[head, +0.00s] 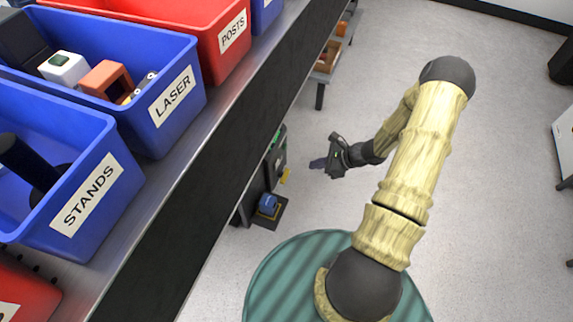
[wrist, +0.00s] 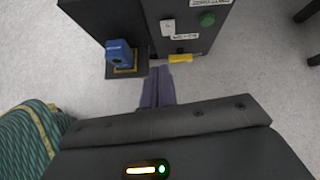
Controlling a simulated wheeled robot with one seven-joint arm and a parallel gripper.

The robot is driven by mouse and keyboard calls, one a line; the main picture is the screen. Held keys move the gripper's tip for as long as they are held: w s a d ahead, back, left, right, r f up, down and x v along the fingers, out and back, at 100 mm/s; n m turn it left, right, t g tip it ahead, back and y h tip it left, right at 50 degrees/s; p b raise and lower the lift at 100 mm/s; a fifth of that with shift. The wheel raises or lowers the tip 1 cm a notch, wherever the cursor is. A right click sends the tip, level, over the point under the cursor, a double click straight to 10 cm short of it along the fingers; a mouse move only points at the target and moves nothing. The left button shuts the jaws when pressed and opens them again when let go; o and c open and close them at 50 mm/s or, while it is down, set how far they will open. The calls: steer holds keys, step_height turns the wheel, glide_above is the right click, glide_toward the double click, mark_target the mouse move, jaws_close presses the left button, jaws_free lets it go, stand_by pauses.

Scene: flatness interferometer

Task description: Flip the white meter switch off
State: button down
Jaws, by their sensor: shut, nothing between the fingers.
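In the wrist view, a dark panel carries a small white switch (wrist: 168,27) to the left of a round green knob (wrist: 207,18). Which way the switch is set is too small to tell. My gripper (wrist: 156,72) has its purple fingers together and empty, below the panel's lower edge in the picture and apart from the switch. In the head view my gripper (head: 318,163) is to the right of the panel, over open floor. The switch cannot be made out clearly there.
A yellow part (wrist: 180,58) sticks out at the panel's lower edge. A blue block (wrist: 120,53) sits on a dark base to its left. In the head view, a shelf with labelled bins, including LASER (head: 185,62) and STANDS (head: 120,225), runs along the left.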

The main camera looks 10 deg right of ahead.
steer(key=shift+w+d+f+m+t, duration=0.15)
steer(key=shift+d+f+m+t, duration=0.15)
steer(key=shift+f+m, duration=0.2)
steer(key=shift+w+d+f+m+t, duration=0.2)
steer(key=shift+d+f+m, duration=0.1)
steer(key=shift+f+m, duration=0.15)
steer(key=b, duration=0.6)
glide_toward(277, 165)
steer(key=shift+w+a+f, duration=1.6)
steer(key=shift+w+f, duration=0.4)
steer(key=shift+f, duration=0.6)
steer(key=shift+r, duration=0.1)
